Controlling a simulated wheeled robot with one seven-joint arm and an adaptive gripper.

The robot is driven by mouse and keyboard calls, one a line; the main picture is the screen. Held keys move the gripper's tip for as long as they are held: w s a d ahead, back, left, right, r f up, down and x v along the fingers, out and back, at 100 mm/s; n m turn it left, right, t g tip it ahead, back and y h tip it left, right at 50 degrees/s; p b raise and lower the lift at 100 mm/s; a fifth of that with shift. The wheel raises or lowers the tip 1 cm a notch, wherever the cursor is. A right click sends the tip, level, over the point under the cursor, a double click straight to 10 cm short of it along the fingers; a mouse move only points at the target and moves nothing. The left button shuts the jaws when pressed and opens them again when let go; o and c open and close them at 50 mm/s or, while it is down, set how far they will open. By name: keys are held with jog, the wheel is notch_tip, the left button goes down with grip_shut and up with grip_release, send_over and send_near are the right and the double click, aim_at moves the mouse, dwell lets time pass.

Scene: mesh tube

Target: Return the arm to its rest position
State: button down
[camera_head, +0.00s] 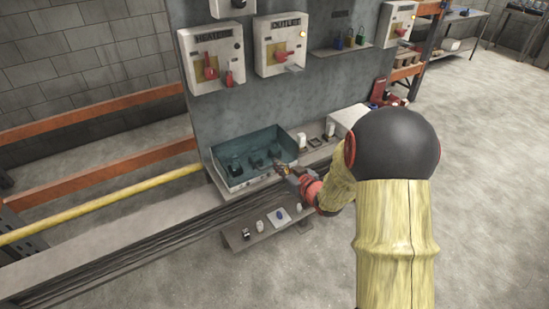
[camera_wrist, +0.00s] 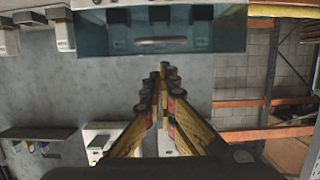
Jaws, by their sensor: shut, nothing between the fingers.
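My arm reaches forward from the lower right of the head view, in a pale yellow sleeve with a large dark joint. My gripper (camera_head: 282,170) is at its end, close to the front right edge of a teal open-topped bin (camera_head: 222,181). In the wrist view my gripper (camera_wrist: 164,68) shows its yellow-sided fingers drawn together at the tips, shut with nothing between them. The bin (camera_wrist: 220,40) spans the top of that view, just past the fingertips. Whether the fingers touch the bin cannot be told.
The bin stands against a grey panel with switch boxes labelled HEATER (camera_head: 213,58) and OUTLET (camera_head: 281,45). A low shelf (camera_head: 262,228) with small items lies below the gripper. A yellow rail (camera_head: 110,202) runs left. Open floor (camera_head: 480,200) lies right.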

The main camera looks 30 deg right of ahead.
jog(key=s+d+f+m+g+h, duration=0.15)
jog(key=s+d+f+g, duration=0.35)
jog(key=s+f, duration=0.55)
jog(key=s+r+m+g+h, duration=0.15)
jog(key=s+g, duration=0.25)
jog(key=s, duration=0.5)
jog(key=s+a+r+n, duration=0.1)
jog(key=s+a+r, duration=0.3)
jog(key=a+r, duration=0.4)
jog(key=s+a+r+y, duration=0.1)
jog(key=s+a+r, duration=0.3)
jog(key=a+r, duration=0.4)
jog(key=s+a+r+n+y, duration=0.1)
jog(key=s+a+r, duration=0.3)
jog(key=a+r, duration=0.4)
jog(key=shift+s+r+n+p, duration=0.3)
jog(key=shift+r+p, duration=0.1)
jog(key=shift+r, duration=0.4)
